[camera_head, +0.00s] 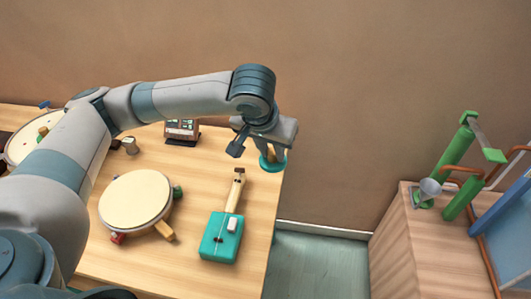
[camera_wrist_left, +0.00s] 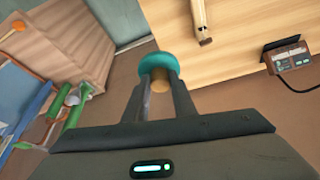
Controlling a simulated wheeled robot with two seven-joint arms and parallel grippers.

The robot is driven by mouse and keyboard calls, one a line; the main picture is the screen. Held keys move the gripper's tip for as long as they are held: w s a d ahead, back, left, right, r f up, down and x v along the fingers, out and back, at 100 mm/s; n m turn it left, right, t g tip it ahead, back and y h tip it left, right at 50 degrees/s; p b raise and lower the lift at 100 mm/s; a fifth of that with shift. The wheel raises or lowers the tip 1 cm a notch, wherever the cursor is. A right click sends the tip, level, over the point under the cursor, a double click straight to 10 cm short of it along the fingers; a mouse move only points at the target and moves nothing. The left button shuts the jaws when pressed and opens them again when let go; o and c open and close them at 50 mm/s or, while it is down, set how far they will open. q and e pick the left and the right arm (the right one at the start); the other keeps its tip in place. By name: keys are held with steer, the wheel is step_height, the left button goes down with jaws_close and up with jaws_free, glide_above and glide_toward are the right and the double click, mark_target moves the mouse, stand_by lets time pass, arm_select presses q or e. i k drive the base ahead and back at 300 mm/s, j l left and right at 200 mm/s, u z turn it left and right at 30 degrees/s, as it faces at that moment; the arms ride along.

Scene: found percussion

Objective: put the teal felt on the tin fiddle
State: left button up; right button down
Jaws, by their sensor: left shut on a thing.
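The teal felt (camera_head: 272,165) is a round teal disc, held in my left gripper (camera_head: 270,150) near the table's right edge. In the left wrist view the felt (camera_wrist_left: 158,62) shows as a teal ring at the fingertips of my left gripper (camera_wrist_left: 160,85), with a tan part between the fingers. The tin fiddle (camera_head: 220,240) lies on the table below, a teal box body with a wooden neck pointing away. Only its neck end (camera_wrist_left: 201,22) shows in the left wrist view. The felt is beyond the neck's end, apart from the body. My right gripper is not seen.
A round drum (camera_head: 135,199) lies left of the fiddle on the wooden table (camera_head: 110,262). A small device with a display (camera_head: 182,128) and a small cup (camera_head: 130,145) stand behind. Right of a floor gap (camera_head: 315,260) is a wooden cabinet (camera_head: 410,255) with green tubes (camera_head: 455,150).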

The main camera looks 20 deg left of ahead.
mark_target(214, 224)
steer(key=i+l, duration=0.35)
steer(key=l+u, duration=0.1)
steer(key=u, duration=1.1)
